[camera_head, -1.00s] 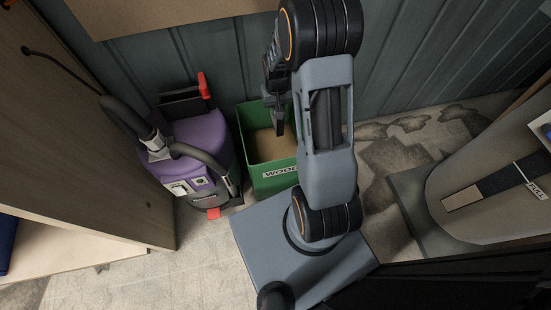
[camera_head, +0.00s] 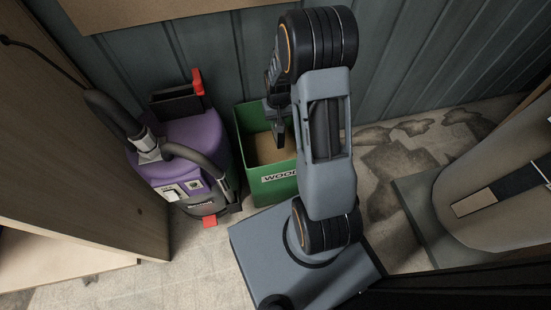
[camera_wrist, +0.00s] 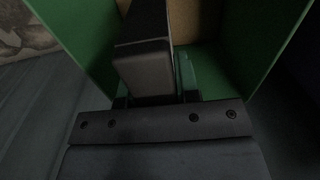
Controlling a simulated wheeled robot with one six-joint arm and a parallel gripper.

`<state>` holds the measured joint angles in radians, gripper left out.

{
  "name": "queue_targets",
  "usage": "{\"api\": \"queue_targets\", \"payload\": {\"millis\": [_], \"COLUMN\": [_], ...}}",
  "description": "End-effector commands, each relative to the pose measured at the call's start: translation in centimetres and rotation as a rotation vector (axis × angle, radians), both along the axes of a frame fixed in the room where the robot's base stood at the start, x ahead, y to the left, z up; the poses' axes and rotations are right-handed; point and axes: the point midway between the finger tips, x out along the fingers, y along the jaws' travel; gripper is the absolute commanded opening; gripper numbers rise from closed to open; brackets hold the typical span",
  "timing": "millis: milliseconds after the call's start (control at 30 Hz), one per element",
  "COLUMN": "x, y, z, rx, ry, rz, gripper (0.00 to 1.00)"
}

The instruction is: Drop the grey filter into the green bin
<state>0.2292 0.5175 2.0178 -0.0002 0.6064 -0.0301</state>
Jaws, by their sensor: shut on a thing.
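The green bin (camera_head: 272,190) stands on the floor against the panelled wall, with a label starting "WOO" on its front; its tan inside shows. My gripper (camera_head: 278,132) points down over the bin's opening, partly hidden behind my arm. In the wrist view, the bin's green walls (camera_wrist: 85,45) rise on both sides. A dark grey block, which looks like the grey filter (camera_wrist: 146,68), is held in my shut gripper above the bin. The filter cannot be made out clearly in the head view.
A purple vacuum cleaner (camera_head: 190,150) with a dark hose stands just left of the bin. A wooden cabinet (camera_head: 85,165) is at the left. A large rounded beige object (camera_head: 490,205) stands at the right. Patchy floor (camera_head: 395,160) is clear right of the bin.

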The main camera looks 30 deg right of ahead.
Motion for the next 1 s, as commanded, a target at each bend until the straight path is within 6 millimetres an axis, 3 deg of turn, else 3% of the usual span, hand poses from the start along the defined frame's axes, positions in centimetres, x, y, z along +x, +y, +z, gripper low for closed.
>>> {"api": "queue_targets", "payload": {"millis": [100, 133, 433, 767, 1000], "x": [0.0, 0.0, 0.0, 0.0, 0.1], "y": [0.0, 0.0, 0.0, 0.0, 0.0], "z": [0.1, 0.1, 0.1, 0.7, 5.1], "rx": [0.000, 0.000, 0.000, 0.000, -0.001], "ry": [-0.001, -0.001, 0.000, -0.001, -0.004], "rz": [0.000, 0.000, 0.000, 0.000, 0.000], "gripper": [0.02, 0.30, 0.59, 0.59, 0.59]}}
